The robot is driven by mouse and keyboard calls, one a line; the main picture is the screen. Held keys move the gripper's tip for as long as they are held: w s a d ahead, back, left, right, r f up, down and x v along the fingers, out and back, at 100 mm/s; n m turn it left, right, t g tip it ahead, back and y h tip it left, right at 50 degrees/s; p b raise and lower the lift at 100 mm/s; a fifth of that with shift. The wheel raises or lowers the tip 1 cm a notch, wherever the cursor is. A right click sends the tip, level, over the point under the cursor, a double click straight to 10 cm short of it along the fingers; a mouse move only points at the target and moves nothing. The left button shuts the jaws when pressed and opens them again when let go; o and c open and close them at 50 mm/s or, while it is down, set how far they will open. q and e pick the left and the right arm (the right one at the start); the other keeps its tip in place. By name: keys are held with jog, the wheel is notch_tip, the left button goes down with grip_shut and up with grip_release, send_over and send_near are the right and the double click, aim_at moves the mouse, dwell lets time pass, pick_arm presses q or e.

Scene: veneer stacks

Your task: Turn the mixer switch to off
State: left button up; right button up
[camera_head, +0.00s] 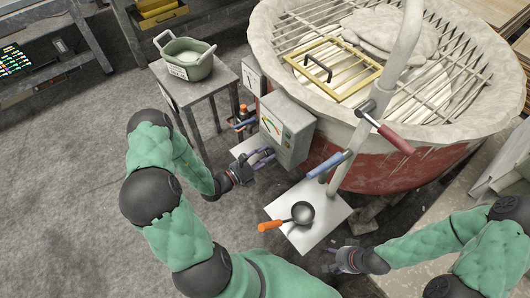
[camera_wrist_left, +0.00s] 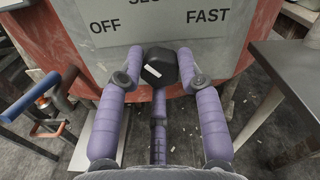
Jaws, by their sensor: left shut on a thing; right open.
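The mixer switch is a black knob (camera_wrist_left: 159,67) with a short white mark, below a grey panel (camera_wrist_left: 165,25) lettered OFF at left and FAST at right; a middle label is cut off at the top. I cannot tell which setting the mark points to. My left gripper (camera_head: 264,156) is shut on the knob, its purple fingers on either side of it in the left wrist view (camera_wrist_left: 160,78). In the head view the grey control box (camera_head: 287,128) stands on the mixer's side, and the knob is not clearly visible. My right gripper (camera_head: 338,259) is open and empty, low at right.
The large round mixer (camera_head: 425,160) with a grate top stands behind the box. A metal side table (camera_head: 213,88) holds a green tub (camera_head: 186,58). A ladle (camera_head: 301,213) with an orange handle lies on a pale plate (camera_head: 312,238). A blue-handled lever (camera_head: 328,165) is near the box.

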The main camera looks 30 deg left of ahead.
pick_arm(q)
jog(key=shift+r+n, duration=0.1)
jog(key=shift+n, duration=0.4)
jog(key=o, duration=1.1)
jog(key=shift+o, duration=0.2)
jog(key=v, duration=1.2)
